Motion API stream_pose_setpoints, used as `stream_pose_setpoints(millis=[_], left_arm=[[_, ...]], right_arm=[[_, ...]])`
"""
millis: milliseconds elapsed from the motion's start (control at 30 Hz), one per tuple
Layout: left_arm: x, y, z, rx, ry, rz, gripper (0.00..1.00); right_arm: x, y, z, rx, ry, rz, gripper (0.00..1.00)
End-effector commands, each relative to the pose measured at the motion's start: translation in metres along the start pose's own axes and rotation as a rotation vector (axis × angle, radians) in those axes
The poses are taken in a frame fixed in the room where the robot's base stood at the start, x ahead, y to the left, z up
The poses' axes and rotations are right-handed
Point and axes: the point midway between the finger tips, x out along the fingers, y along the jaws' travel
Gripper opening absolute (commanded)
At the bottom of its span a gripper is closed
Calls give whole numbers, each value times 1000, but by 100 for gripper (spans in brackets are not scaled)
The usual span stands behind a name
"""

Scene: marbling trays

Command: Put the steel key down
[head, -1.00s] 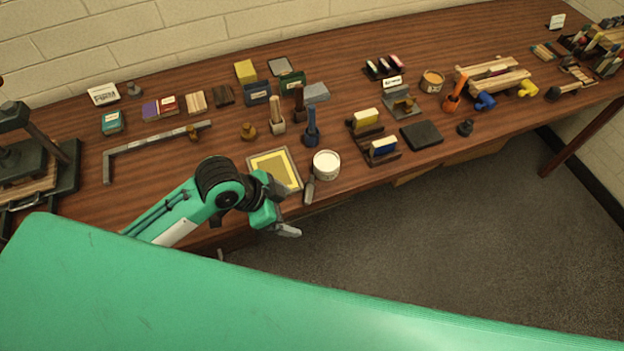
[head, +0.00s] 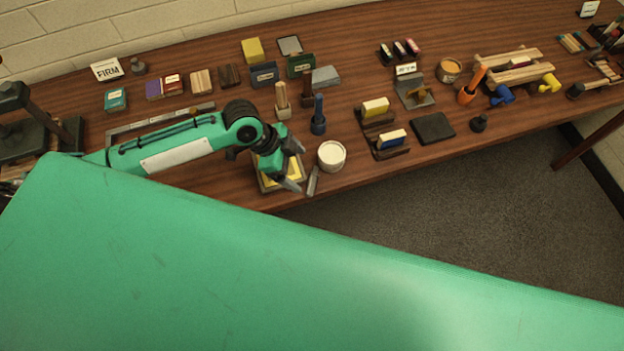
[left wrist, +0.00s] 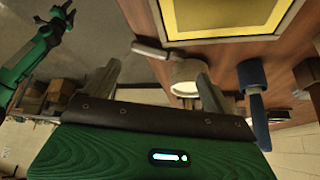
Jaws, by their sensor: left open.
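A slim grey steel piece (head: 313,181), which I take for the steel key, lies on the table beside a white tub (head: 331,156), near the front edge. It also shows in the left wrist view (left wrist: 150,50), beyond my fingers. My left gripper (head: 297,168) is open above the yellow framed panel (head: 268,184), left of the tub, and partly hides the panel. In the left wrist view its two fingers (left wrist: 158,84) stand wide apart with nothing between them. A green arm of mine shows at the upper left there, its right gripper (left wrist: 65,13) too small to read.
A blue-handled tool (head: 318,118) and a wooden-handled one (head: 282,98) stand behind the tub. Holders with yellow and blue blocks (head: 376,110) and a black slab (head: 433,128) lie to the right. A grey angle bar lies partly behind my left arm. Open floor lies beyond the front edge.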

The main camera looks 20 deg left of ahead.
Motion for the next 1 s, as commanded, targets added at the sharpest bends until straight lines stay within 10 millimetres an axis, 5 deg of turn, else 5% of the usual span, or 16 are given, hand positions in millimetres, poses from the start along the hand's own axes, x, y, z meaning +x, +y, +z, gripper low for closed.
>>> stream_pose_setpoints(millis=[600,867,1000], left_arm=[[60,2,0,1,0,0,87],[63,2,1,2,-1,-2,87],[63,2,1,2,-1,-2,60]], right_arm=[[-28,0,-12,1,11,0,36],[-28,-3,-12,3,12,-4,36],[-28,-3,-12,3,12,-4,36]])
